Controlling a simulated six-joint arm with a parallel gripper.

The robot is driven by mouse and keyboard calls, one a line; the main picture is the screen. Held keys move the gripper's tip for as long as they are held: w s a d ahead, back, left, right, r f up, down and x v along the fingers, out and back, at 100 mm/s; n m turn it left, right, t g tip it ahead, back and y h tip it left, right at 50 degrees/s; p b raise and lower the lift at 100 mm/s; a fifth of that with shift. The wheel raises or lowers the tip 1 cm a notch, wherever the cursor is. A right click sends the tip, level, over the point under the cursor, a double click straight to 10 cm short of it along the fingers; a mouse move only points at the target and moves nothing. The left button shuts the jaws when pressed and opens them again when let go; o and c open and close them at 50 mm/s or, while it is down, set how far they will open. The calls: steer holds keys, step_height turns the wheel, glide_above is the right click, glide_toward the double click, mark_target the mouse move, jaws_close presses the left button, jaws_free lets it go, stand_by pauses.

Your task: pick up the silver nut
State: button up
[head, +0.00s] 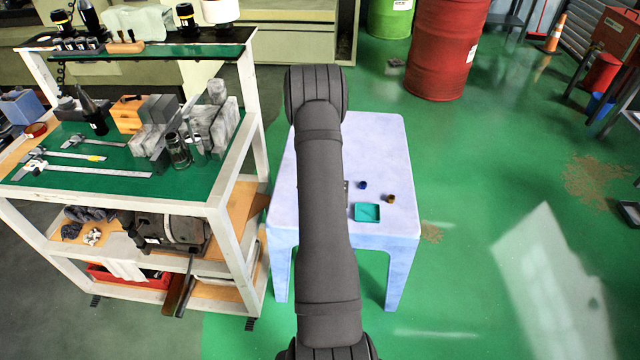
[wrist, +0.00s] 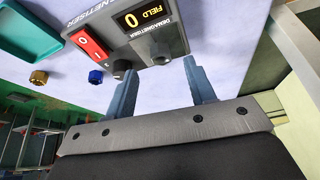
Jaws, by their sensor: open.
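I cannot make out a silver nut in either view. A brass-coloured nut (wrist: 38,78) and a blue nut (wrist: 95,77) lie on the pale table at the left of the wrist view. In the head view the blue nut (head: 362,185) and the brass-coloured nut (head: 390,198) lie right of my arm. My gripper (wrist: 164,72) is open, with nothing visible between its two fingers, and the nuts are off to the left of them. In the head view my arm hides the gripper and part of the table.
A grey demagnetiser box (wrist: 150,48) with a red switch and a lit display stands just beyond my fingers. A teal tray (head: 367,212) is near the table's front edge. The table (head: 385,140) is clear towards the back right. A white-framed cart (head: 222,190) stands to the left.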

steer(key=x, duration=0.5)
steer(key=shift+w+r, duration=0.2)
steer(key=shift+w, duration=0.05)
jaws_close()
steer(key=shift+r, duration=0.1)
